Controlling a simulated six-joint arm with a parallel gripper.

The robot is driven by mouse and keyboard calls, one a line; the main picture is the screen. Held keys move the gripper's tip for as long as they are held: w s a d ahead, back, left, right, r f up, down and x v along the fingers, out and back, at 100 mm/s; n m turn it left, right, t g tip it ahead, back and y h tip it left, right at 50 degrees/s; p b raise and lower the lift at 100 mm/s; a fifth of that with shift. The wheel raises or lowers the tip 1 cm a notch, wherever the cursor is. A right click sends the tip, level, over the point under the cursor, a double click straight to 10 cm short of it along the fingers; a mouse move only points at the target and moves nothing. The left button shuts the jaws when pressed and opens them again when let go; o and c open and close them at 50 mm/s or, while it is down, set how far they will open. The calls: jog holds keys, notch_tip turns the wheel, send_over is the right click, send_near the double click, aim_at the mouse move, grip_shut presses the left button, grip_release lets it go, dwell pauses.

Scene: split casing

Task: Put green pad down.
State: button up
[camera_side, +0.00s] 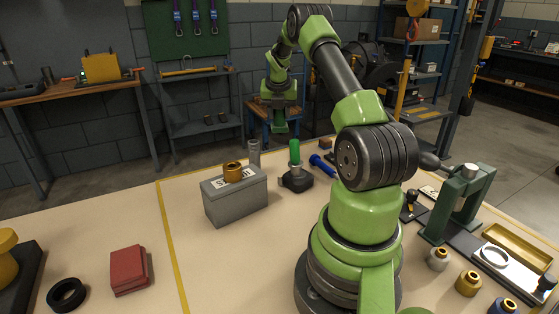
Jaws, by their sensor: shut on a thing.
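My arm reaches away over the bench, and its end hangs down near the bench's far edge. My gripper (280,128) is small and far off there; it is shut on the green pad. The pad cannot be told apart from the green of my wrist, and the fingers are not clear. Near and below the gripper in the picture, an upright bright green cylinder (294,152) stands on a dark base (296,181). I cannot tell how high the gripper is above the bench.
A grey box (235,200) with a brass part (232,172) on top stands left of the dark base. A clear cylinder (254,154) and a blue tool (321,164) are close by. A red block (129,270) lies front left. A green press (460,200) stands at right.

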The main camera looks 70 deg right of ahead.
notch_tip(320, 180, down, 10)
jog(key=shift+f, duration=0.2)
jog(key=shift+f, duration=0.15)
jog(key=o, duration=1)
